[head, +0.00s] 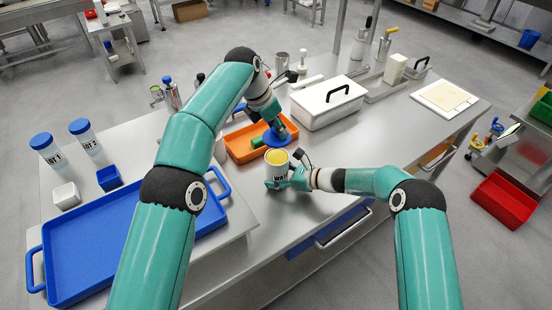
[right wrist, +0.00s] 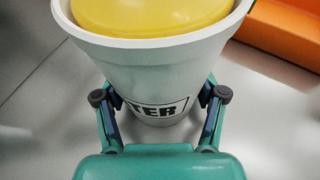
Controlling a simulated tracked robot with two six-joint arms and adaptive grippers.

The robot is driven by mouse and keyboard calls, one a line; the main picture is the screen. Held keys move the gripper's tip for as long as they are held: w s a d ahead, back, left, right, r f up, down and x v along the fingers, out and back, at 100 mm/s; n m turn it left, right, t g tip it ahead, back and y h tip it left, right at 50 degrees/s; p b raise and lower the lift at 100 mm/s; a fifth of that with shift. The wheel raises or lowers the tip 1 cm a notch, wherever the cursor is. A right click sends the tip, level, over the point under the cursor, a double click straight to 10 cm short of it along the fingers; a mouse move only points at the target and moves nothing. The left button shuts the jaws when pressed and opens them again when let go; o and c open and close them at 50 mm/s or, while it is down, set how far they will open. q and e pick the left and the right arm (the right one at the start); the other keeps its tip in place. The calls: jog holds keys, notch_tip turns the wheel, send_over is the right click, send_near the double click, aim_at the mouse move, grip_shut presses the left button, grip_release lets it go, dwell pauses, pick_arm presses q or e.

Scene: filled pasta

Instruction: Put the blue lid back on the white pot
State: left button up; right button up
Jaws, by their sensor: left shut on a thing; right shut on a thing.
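The white pot (head: 277,170) stands open near the front edge of the steel table, with a yellow filling at its top. In the right wrist view the pot (right wrist: 140,65) shows a label ending in "TER". My right gripper (head: 284,182) is shut on the pot's sides, one finger on each side. My left gripper (head: 275,122) is shut on the blue lid (head: 288,128). The lid is held tilted, behind and above the pot and apart from it, in front of part of the orange tray. The lid is not in the right wrist view.
The orange tray (head: 240,147) with a green item (head: 258,142) lies behind the pot. A white box with a black handle (head: 325,108) stands to the right of it. A blue tray (head: 92,270) and two blue-capped jars are on the left. The table right of the pot is mostly clear.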

pick_arm(q)
send_over(282, 154)
jog(key=a, duration=0.1)
jog(key=shift+s+a+f, duration=0.1)
jog(key=shift+s+f, duration=0.15)
jog(key=shift+f, duration=0.8)
jog(key=shift+s+a+f, duration=0.1)
jog(key=shift+s+f, duration=0.1)
jog(key=shift+f, duration=0.8)
jog(key=shift+f, duration=0.1)
jog(key=shift+f, duration=0.8)
jog(key=shift+f, duration=0.6)
jog(key=o, duration=1)
jog(key=v, duration=1.1)
jog(key=shift+s+a+r, duration=0.15)
jog(key=shift+s+r, duration=0.05)
jog(key=shift+r, duration=0.15)
